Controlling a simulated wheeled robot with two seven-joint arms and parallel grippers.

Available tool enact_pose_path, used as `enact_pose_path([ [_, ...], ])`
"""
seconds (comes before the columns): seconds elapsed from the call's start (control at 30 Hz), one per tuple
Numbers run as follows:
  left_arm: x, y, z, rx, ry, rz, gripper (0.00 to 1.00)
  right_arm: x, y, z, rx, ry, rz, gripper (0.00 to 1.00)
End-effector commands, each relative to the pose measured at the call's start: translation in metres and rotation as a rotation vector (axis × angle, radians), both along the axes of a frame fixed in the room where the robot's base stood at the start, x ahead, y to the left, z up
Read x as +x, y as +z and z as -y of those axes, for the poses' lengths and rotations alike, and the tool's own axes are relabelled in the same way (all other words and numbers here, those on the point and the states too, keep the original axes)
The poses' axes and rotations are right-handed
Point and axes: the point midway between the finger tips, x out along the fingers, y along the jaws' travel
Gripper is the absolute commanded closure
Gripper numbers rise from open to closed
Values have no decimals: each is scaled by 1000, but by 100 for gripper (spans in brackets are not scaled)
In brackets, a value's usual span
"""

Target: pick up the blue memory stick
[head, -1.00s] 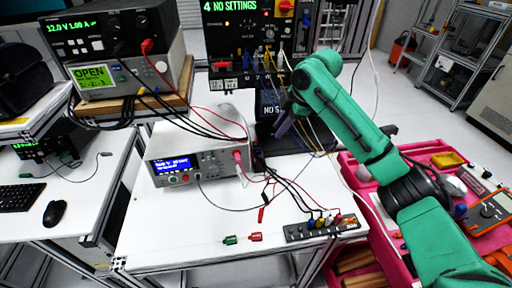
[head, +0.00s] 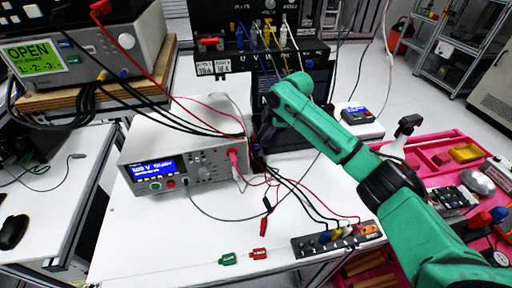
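I cannot make out a blue memory stick for certain in the head view. My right gripper (head: 263,138) is at the end of the green arm, at the back of the table, beside the grey bench instrument and in front of a dark screen. Its fingers are small and dark, and I cannot tell whether they are open or hold something. My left gripper is not in view.
The bench instrument (head: 190,163) stands mid-table, with red and black leads crossing to a socket strip (head: 335,239) at the front right. A pink cart (head: 432,150) holding tools stands at the right. The front left of the table is clear.

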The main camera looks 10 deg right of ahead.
Motion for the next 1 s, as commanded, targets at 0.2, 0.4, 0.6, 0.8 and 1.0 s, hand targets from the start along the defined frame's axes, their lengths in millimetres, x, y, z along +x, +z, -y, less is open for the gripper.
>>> enact_pose_path([
  [0.2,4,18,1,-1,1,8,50,10,-29,-10,-1,0,-3,73],
  [0.4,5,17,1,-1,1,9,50,17,-53,-16,-1,-1,1,73],
  [0.6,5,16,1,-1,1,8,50,17,-53,-15,-1,-1,1,92],
  [0.8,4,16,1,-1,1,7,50,18,-53,-15,-1,-1,3,100],
  [1.0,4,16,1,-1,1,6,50,18,-52,-15,-1,-2,5,100],
])
